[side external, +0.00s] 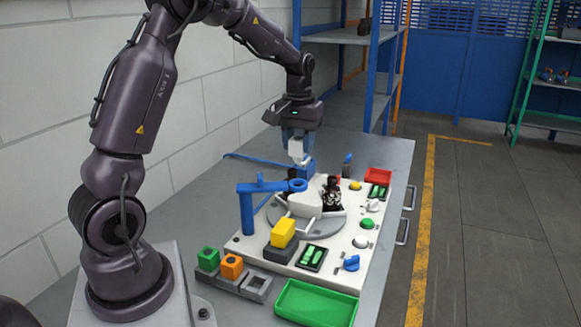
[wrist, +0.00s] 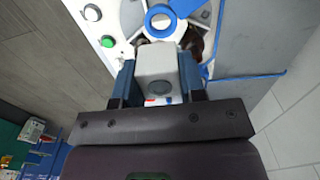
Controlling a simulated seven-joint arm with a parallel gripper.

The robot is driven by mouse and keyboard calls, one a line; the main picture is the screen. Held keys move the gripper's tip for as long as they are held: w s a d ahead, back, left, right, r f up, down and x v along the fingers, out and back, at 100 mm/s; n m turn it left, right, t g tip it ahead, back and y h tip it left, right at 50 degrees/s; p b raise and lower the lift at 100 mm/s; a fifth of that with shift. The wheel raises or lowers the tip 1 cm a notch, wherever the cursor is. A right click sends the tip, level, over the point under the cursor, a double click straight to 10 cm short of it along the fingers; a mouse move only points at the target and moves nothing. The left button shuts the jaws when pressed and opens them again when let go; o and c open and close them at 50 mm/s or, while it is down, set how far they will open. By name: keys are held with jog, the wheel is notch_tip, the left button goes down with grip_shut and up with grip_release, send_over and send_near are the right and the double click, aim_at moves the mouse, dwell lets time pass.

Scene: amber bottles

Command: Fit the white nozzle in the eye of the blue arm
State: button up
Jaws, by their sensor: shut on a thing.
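My gripper (side external: 297,140) is shut on the white nozzle (side external: 296,151), which hangs below the fingers above the workstation. In the wrist view the nozzle (wrist: 156,62) is a pale block with a round grey spot, between my two blue fingers. The blue arm (side external: 262,187) reaches right from an upright blue post (side external: 247,213). Its eye (side external: 298,185) is a blue ring at the end, below the nozzle in the side view. In the wrist view the eye (wrist: 160,32) shows just beyond the nozzle, with its near edge close to it. The nozzle appears apart from the eye.
A dark bottle (side external: 332,192) stands on the round grey turntable (side external: 322,229), right of the eye. A yellow block (side external: 284,232), a red tray (side external: 378,175) and a green tray (side external: 315,303) are around it.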

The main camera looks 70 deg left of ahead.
aim_at(298, 161)
jog(key=shift+w+a+f, duration=0.1)
jog(key=shift+a, duration=0.05)
jog(key=shift+f, duration=2.45)
jog(key=shift+f, duration=1.15)
dwell(0.3)
jog(key=o, duration=1.4)
jog(key=shift+r, duration=0.15)
jog(key=shift+r, duration=2.85)
